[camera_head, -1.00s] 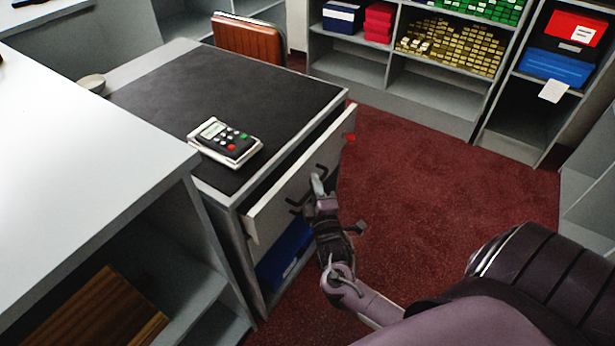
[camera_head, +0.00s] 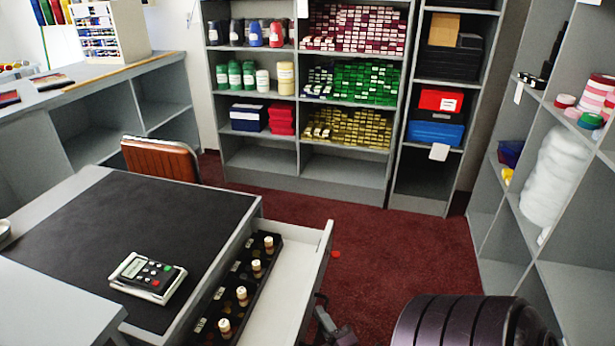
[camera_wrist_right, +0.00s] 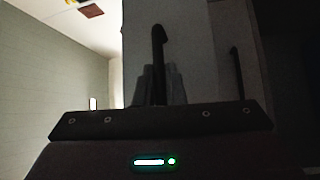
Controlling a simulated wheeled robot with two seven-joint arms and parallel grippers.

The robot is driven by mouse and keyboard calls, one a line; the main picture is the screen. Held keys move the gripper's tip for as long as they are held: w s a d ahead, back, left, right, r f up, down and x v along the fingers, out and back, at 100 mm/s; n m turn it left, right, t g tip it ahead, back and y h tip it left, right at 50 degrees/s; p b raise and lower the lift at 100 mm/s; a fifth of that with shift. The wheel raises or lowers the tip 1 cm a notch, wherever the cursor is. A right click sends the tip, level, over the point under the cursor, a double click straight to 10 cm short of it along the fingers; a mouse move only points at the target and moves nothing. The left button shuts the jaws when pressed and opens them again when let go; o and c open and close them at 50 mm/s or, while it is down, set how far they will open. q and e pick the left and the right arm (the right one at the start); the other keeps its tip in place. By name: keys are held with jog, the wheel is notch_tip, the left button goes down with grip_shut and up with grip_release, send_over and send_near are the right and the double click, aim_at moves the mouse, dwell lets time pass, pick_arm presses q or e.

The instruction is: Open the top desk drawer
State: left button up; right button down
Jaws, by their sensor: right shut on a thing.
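The top desk drawer (camera_head: 290,285) stands well out from the desk (camera_head: 232,200), its pale inside showing. My right gripper (camera_head: 322,322) is at the outer side of the drawer front, low in the head view and partly cut off by the bottom edge. The wrist view shows the drawer front close up, with a dark handle (camera_wrist_right: 158,45) at my right gripper's fingers (camera_wrist_right: 158,85). The right gripper is shut on this handle; the exact contact is dark and hard to see. My left gripper is in neither view.
A calculator (camera_head: 148,277) lies on the desk top. A brown chair (camera_head: 160,160) stands behind.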

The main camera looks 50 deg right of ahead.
jog(key=shift+s+d, duration=0.1)
jog(key=shift+s, duration=0.2)
jog(key=c, duration=1.5)
grip_release()
jog(key=v, duration=0.7)
jog(key=shift+s+f+b, duration=0.15)
jog(key=shift+s+b, duration=0.2)
